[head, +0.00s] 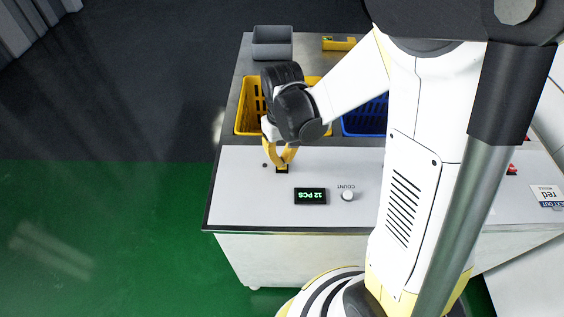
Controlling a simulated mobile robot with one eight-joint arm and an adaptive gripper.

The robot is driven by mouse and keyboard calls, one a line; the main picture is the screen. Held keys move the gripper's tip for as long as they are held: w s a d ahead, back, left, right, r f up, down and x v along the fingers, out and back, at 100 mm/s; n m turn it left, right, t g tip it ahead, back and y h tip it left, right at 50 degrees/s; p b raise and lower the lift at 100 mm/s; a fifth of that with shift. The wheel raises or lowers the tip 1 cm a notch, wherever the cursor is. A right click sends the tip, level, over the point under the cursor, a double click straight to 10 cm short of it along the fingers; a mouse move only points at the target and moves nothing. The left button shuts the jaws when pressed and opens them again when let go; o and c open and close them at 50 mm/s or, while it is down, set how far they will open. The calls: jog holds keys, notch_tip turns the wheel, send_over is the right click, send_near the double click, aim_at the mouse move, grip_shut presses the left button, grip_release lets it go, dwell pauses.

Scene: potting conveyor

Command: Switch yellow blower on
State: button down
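My gripper (281,163) points down over the left part of the white panel (240,190). Its yellow fingers curve inward and their tips come together, with nothing seen between them. The tips are right at a small black switch-like part (282,171); I cannot tell if they touch it. The part's position and any label are not readable. No blower can be made out for sure; a small yellow piece with a green patch (338,44) lies at the back of the table.
A black display reading "12 PCS" (310,196) and a round COUNT knob (347,195) are right of my gripper. A yellow crate (249,107), a blue crate (364,120) and a grey bin (272,50) stand behind. A red part (511,169) and a sign (547,196) are far right.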

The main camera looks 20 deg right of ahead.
jog(key=shift+f+b, duration=1.1)
jog(key=shift+f, duration=0.15)
dwell(0.4)
jog(key=shift+r+p, duration=2.65)
jog(key=shift+r, duration=0.85)
jog(key=shift+r, duration=0.1)
